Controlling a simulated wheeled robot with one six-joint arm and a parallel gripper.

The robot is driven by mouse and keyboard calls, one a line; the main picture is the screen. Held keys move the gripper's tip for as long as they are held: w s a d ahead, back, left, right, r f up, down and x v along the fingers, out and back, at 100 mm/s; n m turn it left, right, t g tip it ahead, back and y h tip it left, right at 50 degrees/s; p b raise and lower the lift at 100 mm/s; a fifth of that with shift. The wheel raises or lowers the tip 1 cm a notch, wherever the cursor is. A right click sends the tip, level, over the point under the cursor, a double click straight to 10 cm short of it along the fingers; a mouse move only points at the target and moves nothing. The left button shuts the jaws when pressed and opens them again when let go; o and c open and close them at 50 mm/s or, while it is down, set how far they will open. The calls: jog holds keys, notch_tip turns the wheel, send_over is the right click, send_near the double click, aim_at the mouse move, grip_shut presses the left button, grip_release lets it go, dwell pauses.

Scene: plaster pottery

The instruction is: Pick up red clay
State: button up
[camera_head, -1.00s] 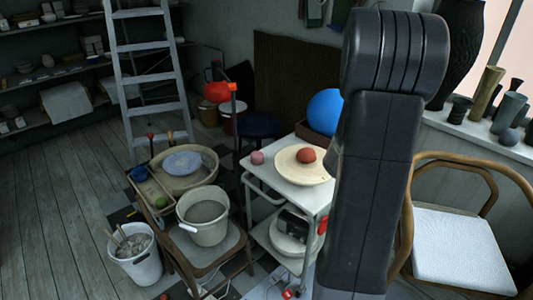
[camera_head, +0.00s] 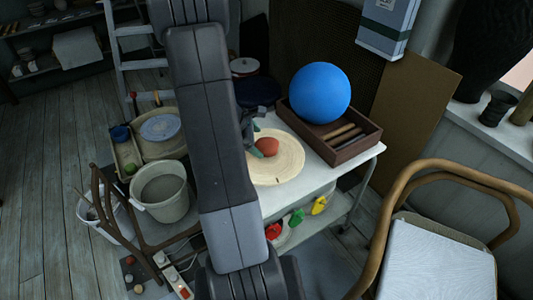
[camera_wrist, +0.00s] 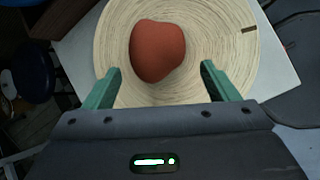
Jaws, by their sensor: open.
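The red clay (camera_head: 267,147) is a rounded reddish-brown lump on a pale round board (camera_head: 283,170) with ring lines, on the white cart top (camera_head: 325,172). In the wrist view the clay (camera_wrist: 157,50) lies ahead of my gripper (camera_wrist: 160,82), left of centre, between the lines of its two green fingers. The fingers are apart, with nothing between their tips. In the head view my arm hides much of the left of the cart, and only part of my gripper (camera_head: 249,130) shows beside the clay.
A blue ball (camera_head: 319,93) sits in a brown wooden tray (camera_head: 353,147) with sticks, behind the board. A wooden chair (camera_head: 440,255) stands at the right. A grey bucket (camera_head: 162,192) and a basin (camera_head: 180,145) are at the left. Coloured items lie under the cart top.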

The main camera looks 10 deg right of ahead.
aim_at(262, 143)
jog(key=shift+w+d+f, duration=0.2)
jog(key=shift+w+f, duration=0.1)
jog(key=x, duration=0.4)
jog(key=shift+d+f, duration=0.15)
jog(key=shift+d, duration=0.1)
jog(key=c, duration=1.5)
